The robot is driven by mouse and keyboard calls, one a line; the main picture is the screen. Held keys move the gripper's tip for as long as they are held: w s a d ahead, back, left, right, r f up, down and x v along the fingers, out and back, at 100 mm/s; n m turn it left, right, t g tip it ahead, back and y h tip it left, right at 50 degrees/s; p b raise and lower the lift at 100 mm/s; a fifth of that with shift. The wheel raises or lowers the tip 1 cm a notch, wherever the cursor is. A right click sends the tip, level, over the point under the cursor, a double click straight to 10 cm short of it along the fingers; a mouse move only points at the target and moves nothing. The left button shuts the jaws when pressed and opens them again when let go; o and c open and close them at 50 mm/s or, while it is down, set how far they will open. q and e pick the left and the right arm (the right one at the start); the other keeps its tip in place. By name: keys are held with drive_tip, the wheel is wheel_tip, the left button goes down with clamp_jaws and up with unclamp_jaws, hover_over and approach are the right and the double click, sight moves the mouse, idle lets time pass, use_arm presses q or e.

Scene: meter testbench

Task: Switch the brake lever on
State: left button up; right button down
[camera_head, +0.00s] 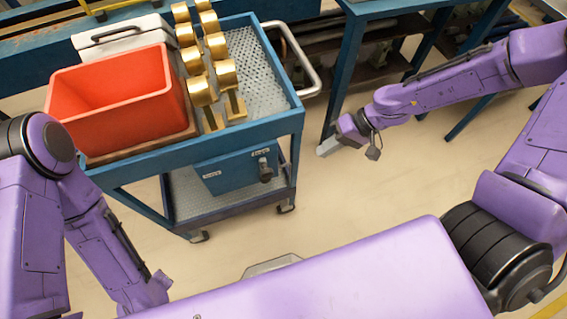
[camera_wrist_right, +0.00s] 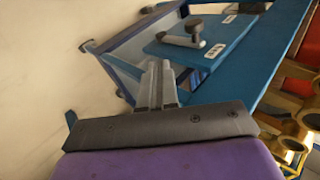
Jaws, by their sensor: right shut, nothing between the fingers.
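The brake lever (camera_head: 265,169) is a dark handle on the front of a blue box (camera_head: 222,174) under the cart's top. Two small white labels are on the box, too small to read. In the right wrist view the lever (camera_wrist_right: 194,32) shows as a grey handle with a dark end on the blue panel (camera_wrist_right: 228,30). My right gripper (camera_head: 327,148) is shut and empty, to the right of the cart and apart from the lever. In the right wrist view its fingers (camera_wrist_right: 158,70) point towards the box side. My left gripper is not visible; only its arm shows.
The blue cart (camera_head: 190,152) carries a red bin (camera_head: 118,100), a white case (camera_head: 118,38) and several brass weights (camera_head: 202,92). A grey push handle (camera_head: 300,58) sticks out at its right. A blue bench (camera_head: 350,50) stands behind my right arm. Floor beside the cart is clear.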

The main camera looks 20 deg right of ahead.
drive_tip(key=shift+w+a+r+n+y, duration=0.1)
drive_tip(key=shift+r+n+y, duration=0.1)
drive_tip(key=shift+r, duration=0.3)
drive_tip(key=shift+w+a+r+n+y, duration=0.1)
drive_tip(key=shift+r+n+y, duration=0.1)
drive_tip(key=shift+r, duration=0.3)
drive_tip(key=b, duration=0.1)
approach(266, 176)
wheel_tip(266, 176, down, 5)
drive_tip(key=w+a, duration=0.1)
drive_tip(key=a, duration=0.1)
drive_tip(key=shift+f, duration=0.1)
drive_tip(key=shift+a, duration=0.1)
